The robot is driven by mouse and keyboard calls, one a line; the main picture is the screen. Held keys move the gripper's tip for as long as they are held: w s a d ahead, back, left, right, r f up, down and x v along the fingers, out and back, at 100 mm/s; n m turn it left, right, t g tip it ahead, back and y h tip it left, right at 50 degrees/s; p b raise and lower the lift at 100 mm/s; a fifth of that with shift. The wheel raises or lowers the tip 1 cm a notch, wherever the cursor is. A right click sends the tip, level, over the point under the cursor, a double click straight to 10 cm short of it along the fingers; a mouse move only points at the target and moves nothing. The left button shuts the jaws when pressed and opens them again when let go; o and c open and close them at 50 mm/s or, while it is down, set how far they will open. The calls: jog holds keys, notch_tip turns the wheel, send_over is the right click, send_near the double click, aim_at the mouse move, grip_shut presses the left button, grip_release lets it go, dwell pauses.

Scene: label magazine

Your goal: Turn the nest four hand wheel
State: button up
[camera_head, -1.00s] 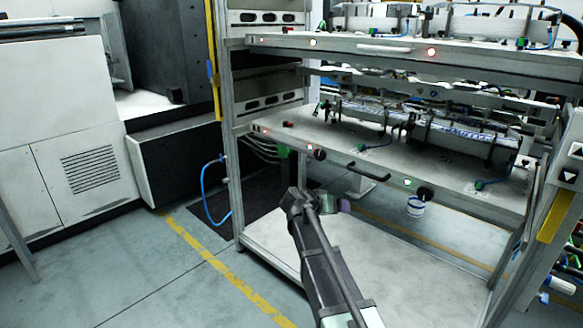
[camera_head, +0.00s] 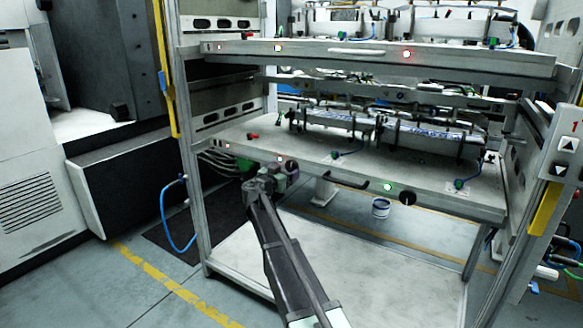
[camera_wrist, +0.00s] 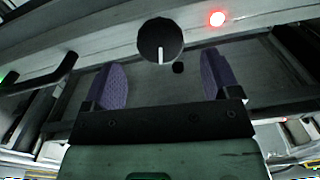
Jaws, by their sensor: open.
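A dark round hand wheel (camera_wrist: 160,40) with a white line on its face shows in the wrist view, on the pale front edge of a shelf. In the head view it appears to be the dark knob (camera_head: 292,166) at the left of the middle shelf's front. I see no label saying which nest it belongs to. My gripper (camera_wrist: 158,78) is open, its two purple-padded fingers apart and empty. In the wrist view the wheel lies above and between the fingertips, with no finger around it. In the head view my wrist is just left of and below the knob, and hides the fingers.
A red lamp (camera_wrist: 217,18) is beside the wheel. A dark bar handle (camera_head: 350,181) sticks out of the same shelf front. Farther right are a green lamp (camera_head: 387,187) and another dark knob (camera_head: 407,198). A frame post (camera_head: 195,190) stands left of my wrist.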

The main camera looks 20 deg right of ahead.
aim_at(290, 167)
jog(key=x, duration=0.5)
jog(key=shift+w+d, duration=0.1)
jog(key=c, duration=0.9)
jog(key=shift+n, duration=0.3)
jog(key=n, duration=1.2)
jog(key=shift+f, duration=0.1)
jog(key=shift+w+n, duration=0.1)
jog(key=shift+n, duration=2.4)
